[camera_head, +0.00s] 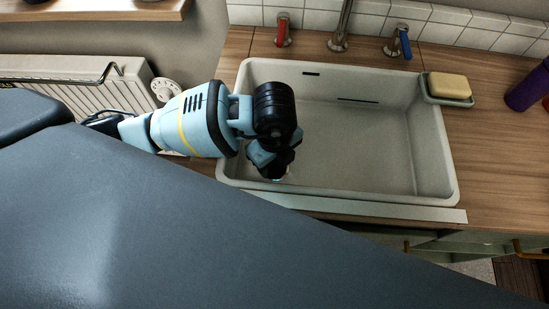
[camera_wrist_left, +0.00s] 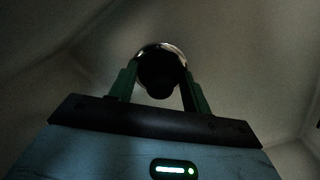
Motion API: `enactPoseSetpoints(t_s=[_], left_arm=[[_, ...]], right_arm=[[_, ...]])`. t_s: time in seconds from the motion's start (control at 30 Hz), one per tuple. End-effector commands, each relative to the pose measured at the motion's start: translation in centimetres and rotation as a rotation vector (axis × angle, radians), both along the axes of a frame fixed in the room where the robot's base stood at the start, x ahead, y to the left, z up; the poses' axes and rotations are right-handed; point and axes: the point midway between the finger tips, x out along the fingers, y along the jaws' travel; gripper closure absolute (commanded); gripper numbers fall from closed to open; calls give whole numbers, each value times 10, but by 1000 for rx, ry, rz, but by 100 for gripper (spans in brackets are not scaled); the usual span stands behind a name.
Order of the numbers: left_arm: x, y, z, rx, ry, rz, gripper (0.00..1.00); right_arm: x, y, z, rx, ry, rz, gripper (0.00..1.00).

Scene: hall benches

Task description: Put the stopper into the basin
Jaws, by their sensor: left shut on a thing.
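The basin (camera_head: 360,145) is a pale rectangular sink set in a wooden counter. My left gripper (camera_head: 275,172) points down inside its left front part, near the front wall. In the left wrist view my left gripper (camera_wrist_left: 158,85) is shut on the stopper (camera_wrist_left: 158,72), a dark round piece with a shiny rim between the two green fingers. In the head view the stopper is mostly hidden by the gripper. Whether it touches the basin floor I cannot tell. My right gripper is not in view.
A red-handled tap (camera_head: 283,30), a spout (camera_head: 340,35) and a blue-handled tap (camera_head: 400,42) stand behind the basin. A yellow soap (camera_head: 449,85) sits in a dish at its right rim. The basin's middle and right are empty.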

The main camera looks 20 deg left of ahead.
Motion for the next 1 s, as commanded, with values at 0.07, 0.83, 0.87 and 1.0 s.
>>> enactPoseSetpoints(t_s=[0.07,0.83,0.87,1.0], left_arm=[[-1,0,-2,1,3,0,74],[-4,0,-11,1,11,0,74],[-4,0,-11,1,11,1,74],[-4,0,-11,2,12,1,35]], right_arm=[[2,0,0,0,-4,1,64],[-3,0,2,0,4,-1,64],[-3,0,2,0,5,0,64],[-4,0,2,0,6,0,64]])
